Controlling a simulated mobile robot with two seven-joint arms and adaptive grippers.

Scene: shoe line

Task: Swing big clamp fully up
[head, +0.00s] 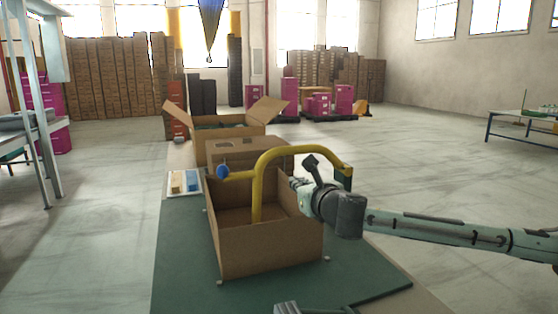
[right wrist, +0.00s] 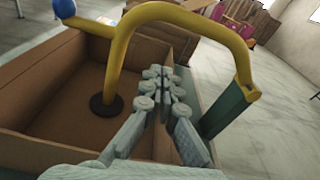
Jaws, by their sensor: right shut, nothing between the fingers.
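The big clamp (head: 262,165) is a yellow bent tube with a blue ball (head: 222,171) at its left end. It arches over an open cardboard box (head: 270,255), hinged at a dark green post (head: 344,182) on the right. In the right wrist view, the clamp's leg (right wrist: 117,65) goes down to a dark round pad (right wrist: 106,105) on the box floor. My right gripper (head: 298,184) is shut and empty, under the arch near the box's right wall, apart from the ball. A grey ribbed part at the bottom edge looks like my left gripper (head: 288,308), mostly cut off.
The box stands on a green mat (head: 180,270). Behind are a closed carton (head: 222,152) and an open-flapped carton (head: 250,118). The space above the clamp looks clear.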

